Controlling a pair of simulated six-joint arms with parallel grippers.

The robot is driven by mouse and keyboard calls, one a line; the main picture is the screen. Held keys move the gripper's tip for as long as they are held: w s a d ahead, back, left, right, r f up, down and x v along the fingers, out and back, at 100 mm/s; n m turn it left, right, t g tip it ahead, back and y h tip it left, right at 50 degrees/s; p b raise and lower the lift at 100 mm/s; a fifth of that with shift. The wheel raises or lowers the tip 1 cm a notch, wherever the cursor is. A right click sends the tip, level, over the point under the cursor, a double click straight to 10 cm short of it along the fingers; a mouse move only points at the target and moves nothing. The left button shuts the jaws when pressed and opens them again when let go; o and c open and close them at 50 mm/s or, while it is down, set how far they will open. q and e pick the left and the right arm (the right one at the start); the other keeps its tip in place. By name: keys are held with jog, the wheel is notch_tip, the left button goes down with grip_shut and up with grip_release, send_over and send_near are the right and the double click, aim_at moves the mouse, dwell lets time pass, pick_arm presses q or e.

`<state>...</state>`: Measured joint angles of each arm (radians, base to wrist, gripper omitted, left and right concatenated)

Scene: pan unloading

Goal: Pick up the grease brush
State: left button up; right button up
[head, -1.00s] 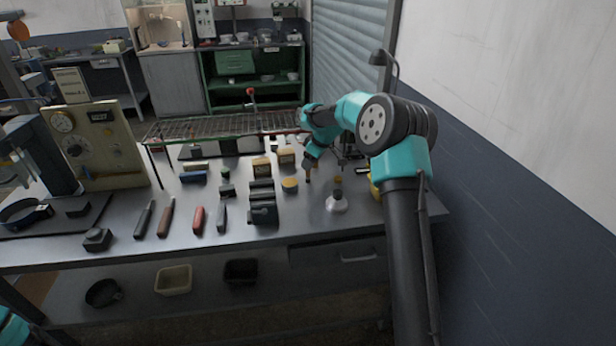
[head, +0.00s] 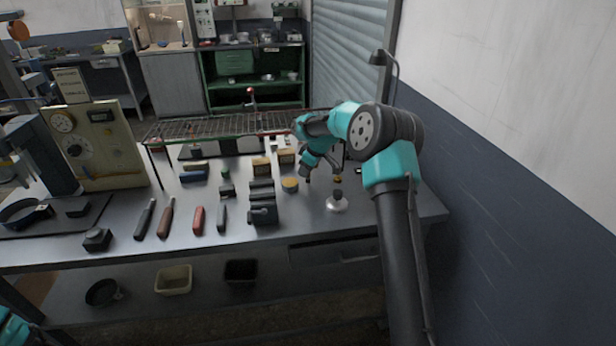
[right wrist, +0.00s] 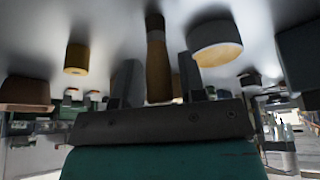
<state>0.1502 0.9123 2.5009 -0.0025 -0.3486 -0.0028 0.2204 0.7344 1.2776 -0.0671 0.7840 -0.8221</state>
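In the right wrist view, a brush-like tool with a wooden handle (right wrist: 158,68) and a dark end, apparently the grease brush, lies between the two fingers of my right gripper (right wrist: 158,84). Narrow gaps show on both sides of the handle, so the fingers look open around it, not closed on it. In the head view my right gripper (head: 305,173) is low over the right part of the bench, just right of a yellow-topped round tin (head: 290,184). The brush is mostly hidden there by the gripper. My left gripper is out of view.
A silver flask-like can (head: 337,204) stands right of my right gripper. A dark metal block (head: 263,212) and several hand tools (head: 198,219) lie to the left. A wire rack (head: 220,127) runs behind. The bench's front strip is clear.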

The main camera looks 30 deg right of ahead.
grip_shut()
jog(key=shift+r, duration=1.65)
jog(key=shift+s+a+r, duration=0.1)
jog(key=shift+s+r, duration=0.05)
jog(key=s+a+r, duration=0.1)
jog(key=s+a, duration=0.7)
jog(key=s, duration=0.5)
jog(key=shift+s+r, duration=0.2)
